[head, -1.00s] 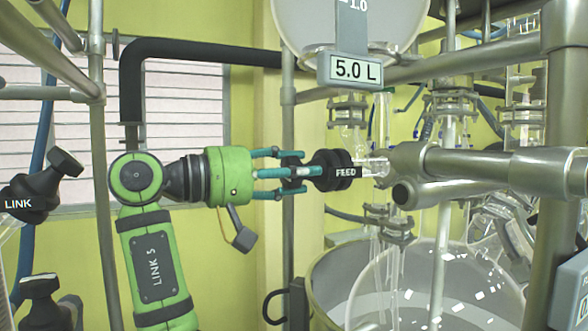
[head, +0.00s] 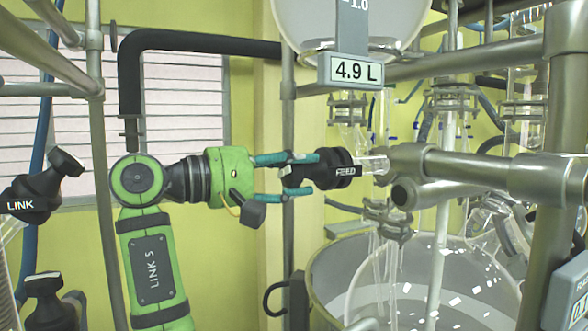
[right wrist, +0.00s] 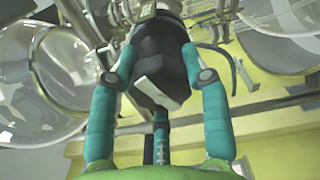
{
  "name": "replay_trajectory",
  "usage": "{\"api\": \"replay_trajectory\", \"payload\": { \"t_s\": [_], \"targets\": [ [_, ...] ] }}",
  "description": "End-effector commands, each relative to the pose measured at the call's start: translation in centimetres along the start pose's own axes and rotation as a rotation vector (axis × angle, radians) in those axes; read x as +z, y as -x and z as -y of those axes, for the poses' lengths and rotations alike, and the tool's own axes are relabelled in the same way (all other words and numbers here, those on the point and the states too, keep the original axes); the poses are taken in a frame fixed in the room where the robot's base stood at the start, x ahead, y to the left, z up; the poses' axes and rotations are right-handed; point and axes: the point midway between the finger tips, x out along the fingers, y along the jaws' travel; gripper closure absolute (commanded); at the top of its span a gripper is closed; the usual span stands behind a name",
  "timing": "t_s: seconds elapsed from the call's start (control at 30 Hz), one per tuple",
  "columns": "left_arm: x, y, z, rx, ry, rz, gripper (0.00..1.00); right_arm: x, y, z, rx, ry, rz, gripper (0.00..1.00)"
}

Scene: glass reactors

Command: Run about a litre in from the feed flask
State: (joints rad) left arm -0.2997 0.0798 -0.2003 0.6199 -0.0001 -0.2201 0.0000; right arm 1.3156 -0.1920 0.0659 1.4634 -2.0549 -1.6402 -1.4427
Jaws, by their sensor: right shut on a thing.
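The feed flask (head: 350,22) hangs at the top of the head view, with its display (head: 356,72) reading 4.9 L. The black FEED valve knob (head: 333,168) sits on a clear glass stem below it, its label tilted. My right gripper (head: 302,174) is shut on the FEED knob from the left, its teal fingers around the knob's near end. In the right wrist view the dark knob (right wrist: 158,62) lies between the fingers. Streaks of liquid (head: 388,245) show below the valve, over the glass reactor vessel (head: 455,262). My left gripper is not in view.
A black LINK knob (head: 42,188) stands at the left edge. Thick metal rails and clamps (head: 480,168) crowd the right side, close to the valve. A large metal pot (head: 322,268) surrounds the glass vessel.

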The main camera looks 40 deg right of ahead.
Motion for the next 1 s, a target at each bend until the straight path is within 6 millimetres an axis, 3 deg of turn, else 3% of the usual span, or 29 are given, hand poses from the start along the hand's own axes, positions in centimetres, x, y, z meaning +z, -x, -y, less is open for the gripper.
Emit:
{"api": "replay_trajectory", "payload": {
  "t_s": [0.43,0.47,0.5,0.87,1.0],
  "targets": [
    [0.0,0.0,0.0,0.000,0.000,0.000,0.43,0.0,0.0,-0.2,0.007,0.009,-0.001,0.85],
    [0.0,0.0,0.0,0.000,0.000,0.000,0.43,0.0,0.0,-0.2,0.007,0.009,-0.001,0.41],
    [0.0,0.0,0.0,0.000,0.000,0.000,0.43,0.0,0.0,-0.2,0.006,0.009,-0.001,0.28],
    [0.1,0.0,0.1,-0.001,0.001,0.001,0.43,0.0,0.1,-0.1,0.002,0.009,-0.001,0.28],
    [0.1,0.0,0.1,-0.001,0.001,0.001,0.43,-0.1,1.5,-0.1,0.004,0.009,-0.003,0.28]
  ]
}}
